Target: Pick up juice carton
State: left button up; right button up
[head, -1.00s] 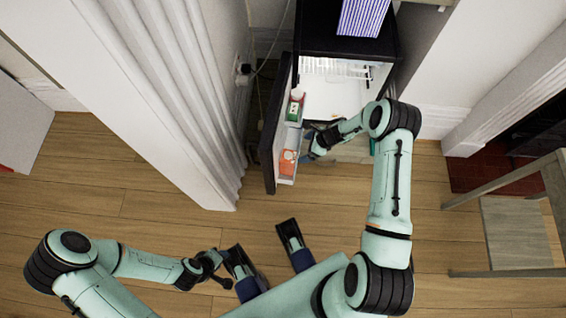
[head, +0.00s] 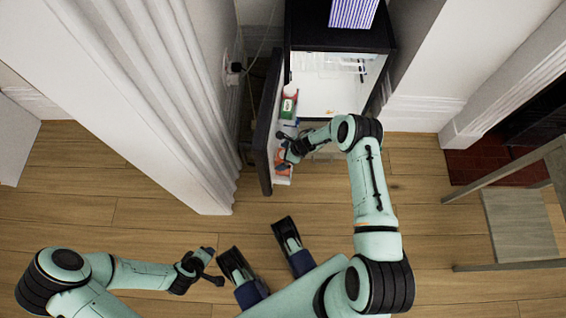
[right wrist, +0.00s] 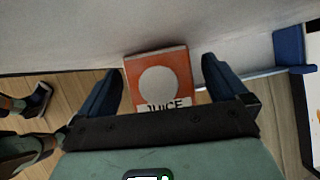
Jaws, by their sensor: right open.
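The juice carton is an orange box with a white circle and the word JUICE. In the right wrist view the juice carton (right wrist: 180,68) stands between the two dark blue fingers of my right gripper (right wrist: 162,68), with a gap on each side. In the head view the carton (head: 284,168) shows as an orange patch in the door shelf of the open fridge, partly hidden by my right gripper (head: 287,152). My right gripper is open. My left gripper (head: 214,268) is low at left, away from the fridge; its fingers are too small to read.
The small black fridge (head: 340,37) stands open, its door (head: 266,140) swung out to the left. A green and white carton (head: 288,103) stands further back on the door shelf. A wooden chair (head: 520,215) stands at right.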

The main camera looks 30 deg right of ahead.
grip_shut()
jog(key=shift+r, duration=0.1)
